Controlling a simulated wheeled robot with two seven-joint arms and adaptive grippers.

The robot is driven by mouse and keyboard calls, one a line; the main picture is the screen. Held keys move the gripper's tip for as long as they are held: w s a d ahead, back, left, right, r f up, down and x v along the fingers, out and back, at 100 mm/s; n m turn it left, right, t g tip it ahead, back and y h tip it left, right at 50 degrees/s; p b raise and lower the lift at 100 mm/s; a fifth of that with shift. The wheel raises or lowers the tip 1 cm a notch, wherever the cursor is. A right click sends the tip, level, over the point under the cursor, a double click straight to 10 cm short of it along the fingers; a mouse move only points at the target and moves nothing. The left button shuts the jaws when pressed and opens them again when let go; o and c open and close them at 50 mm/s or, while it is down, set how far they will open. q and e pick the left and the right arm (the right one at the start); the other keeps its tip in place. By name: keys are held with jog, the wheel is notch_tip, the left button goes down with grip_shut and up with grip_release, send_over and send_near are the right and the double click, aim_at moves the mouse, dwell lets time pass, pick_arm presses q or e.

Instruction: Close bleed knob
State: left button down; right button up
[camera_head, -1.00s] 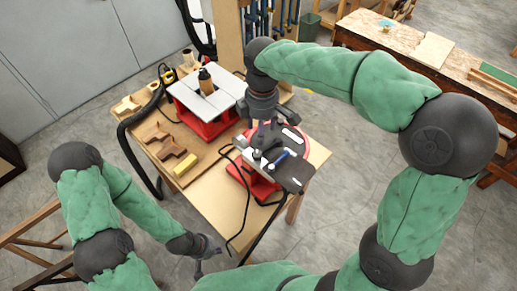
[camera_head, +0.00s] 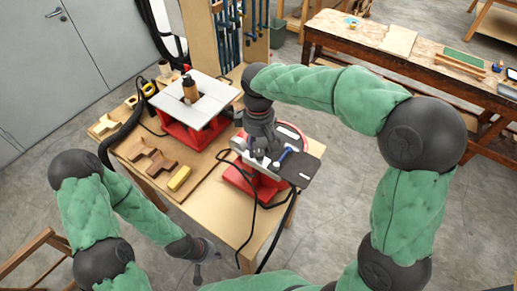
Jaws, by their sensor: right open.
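A machine with a red base (camera_head: 245,182) and a grey and black top (camera_head: 300,170) stands on the right part of the wooden workbench (camera_head: 233,218). A blue handle (camera_head: 285,155) shows on its top. I cannot make out the bleed knob at this size. My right gripper (camera_head: 264,160) is open and points down over the left part of the machine's top, hiding some of it. I cannot tell whether its fingers touch anything. My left gripper (camera_head: 201,272) hangs low in front of the bench, away from the machine. Its fingers are too small to read.
A second red machine with a white top (camera_head: 207,100) holds a bottle-like wooden piece (camera_head: 190,90). Wooden blocks (camera_head: 150,160) and a yellow block (camera_head: 180,178) lie at the bench's left. Black cables run by the front edge. Another workbench (camera_head: 400,55) stands at the back right.

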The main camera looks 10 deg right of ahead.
aim_at(259, 153)
jog(key=shift+s+d+f, duration=0.1)
jog(key=shift+s+f, duration=0.05)
jog(key=shift+f, duration=0.35)
jog(key=shift+s+d+f, duration=0.1)
jog(key=shift+s+f, duration=0.05)
jog(key=shift+f, duration=0.6)
jog(key=shift+w+a+f, duration=0.1)
jog(key=shift+w+f, duration=0.05)
jog(key=shift+f, duration=0.1)
jog(key=c, duration=0.3)
grip_shut()
